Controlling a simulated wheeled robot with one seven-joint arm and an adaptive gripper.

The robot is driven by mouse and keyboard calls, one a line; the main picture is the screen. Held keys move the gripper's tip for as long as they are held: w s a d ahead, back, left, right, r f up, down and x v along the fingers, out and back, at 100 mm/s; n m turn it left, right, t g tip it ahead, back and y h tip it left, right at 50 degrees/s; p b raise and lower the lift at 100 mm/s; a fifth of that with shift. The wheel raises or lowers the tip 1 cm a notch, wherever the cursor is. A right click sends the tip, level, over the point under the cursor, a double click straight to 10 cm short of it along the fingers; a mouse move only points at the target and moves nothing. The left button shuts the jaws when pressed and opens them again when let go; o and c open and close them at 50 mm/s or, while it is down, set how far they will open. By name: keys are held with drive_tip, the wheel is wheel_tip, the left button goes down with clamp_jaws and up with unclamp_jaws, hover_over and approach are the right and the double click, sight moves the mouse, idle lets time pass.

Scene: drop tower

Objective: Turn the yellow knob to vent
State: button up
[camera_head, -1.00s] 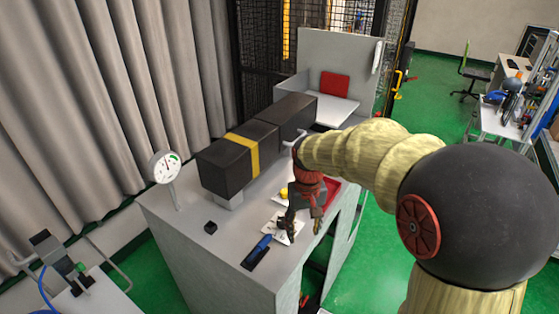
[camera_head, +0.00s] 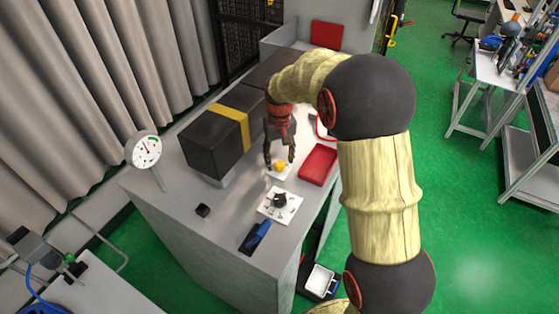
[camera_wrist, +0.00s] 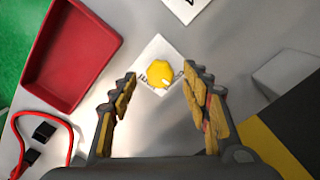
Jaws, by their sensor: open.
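The yellow knob (camera_head: 280,166) sits on a small white plate (camera_head: 273,175) on the grey bench top. In the wrist view the yellow knob (camera_wrist: 160,73) lies just ahead of and between the fingertips, on the white plate (camera_wrist: 150,50) with dark markings too small to read. My gripper (camera_head: 279,168) is open and empty, pointing down over the knob. In the wrist view my gripper (camera_wrist: 160,80) has one finger on each side of the knob, and I cannot tell whether they touch it. A round dial gauge (camera_head: 146,151) stands at the bench's left.
A red tray (camera_head: 318,165) lies right of the knob. A black knob (camera_head: 280,199) on a white plate and a blue-handled switch (camera_head: 257,236) are nearer the front. A black box with a yellow band (camera_head: 232,112) stands behind left. A small black block (camera_head: 203,210) is front left.

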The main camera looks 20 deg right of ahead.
drive_tip(key=shift+f, duration=0.7)
drive_tip(key=c, duration=0.3)
drive_tip(key=c, duration=0.8)
drive_tip(key=shift+c, duration=0.4)
